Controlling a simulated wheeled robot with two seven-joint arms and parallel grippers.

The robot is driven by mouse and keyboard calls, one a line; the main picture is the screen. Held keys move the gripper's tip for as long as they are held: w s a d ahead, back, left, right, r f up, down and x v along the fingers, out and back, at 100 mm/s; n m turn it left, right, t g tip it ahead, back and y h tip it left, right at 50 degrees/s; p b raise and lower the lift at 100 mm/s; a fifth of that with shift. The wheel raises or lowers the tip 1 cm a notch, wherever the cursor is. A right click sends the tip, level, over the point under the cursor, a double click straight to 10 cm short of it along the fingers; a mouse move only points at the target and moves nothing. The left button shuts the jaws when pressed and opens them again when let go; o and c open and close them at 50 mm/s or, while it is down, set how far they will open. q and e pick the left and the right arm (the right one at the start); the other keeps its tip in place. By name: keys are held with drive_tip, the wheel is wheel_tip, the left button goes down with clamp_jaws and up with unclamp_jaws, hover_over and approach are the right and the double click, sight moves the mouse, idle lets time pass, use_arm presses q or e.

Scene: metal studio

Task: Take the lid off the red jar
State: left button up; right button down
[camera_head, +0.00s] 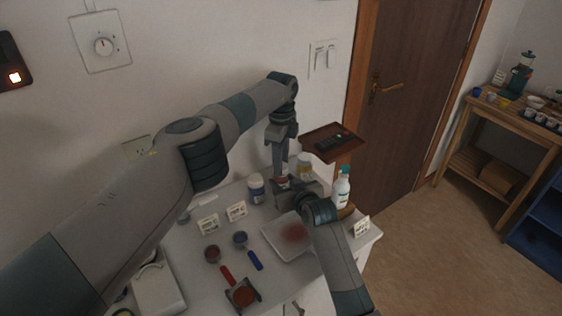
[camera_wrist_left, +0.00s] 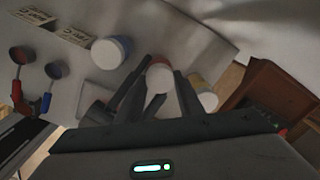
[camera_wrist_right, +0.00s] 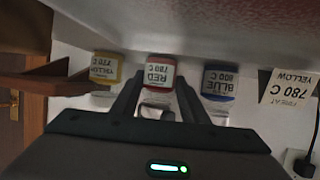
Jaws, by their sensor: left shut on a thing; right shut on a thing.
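The red jar (camera_wrist_right: 158,69), with a RED label and a white lid, stands between the yellow and blue jars. In the left wrist view the round white lid (camera_wrist_left: 160,77) is between the fingers of my left gripper (camera_wrist_left: 161,70), which comes down from above and is shut on it. My right gripper (camera_wrist_right: 157,76) is shut on the red jar's body from the side. In the head view both grippers meet at the jar (camera_head: 282,181), and they hide much of it. I cannot tell whether the lid is apart from the jar.
The blue jar (camera_head: 256,188) and yellow jar (camera_head: 304,166) stand close on either side. A white spray bottle (camera_head: 342,188) is to the right. A white tray (camera_head: 276,232) with red powder, scoops and label cards lie nearer. A brown shelf (camera_head: 318,151) juts out behind.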

use_arm(q)
drive_tip(key=shift+r, duration=0.35)
drive_tip(key=shift+r, duration=0.7)
drive_tip(key=shift+r, duration=0.2)
drive_tip(key=shift+r, duration=1.85)
use_arm(e)
drive_tip(key=c, duration=1)
unclamp_jaws()
drive_tip(key=shift+s, duration=0.15)
use_arm(q)
drive_tip(key=shift+f+b, duration=0.55)
drive_tip(key=shift+b, duration=0.05)
use_arm(e)
drive_tip(key=v, duration=1.1)
drive_tip(key=shift+s+d+r, duration=0.1)
drive_tip(key=shift+s+d, duration=0.1)
drive_tip(key=shift+s, duration=0.1)
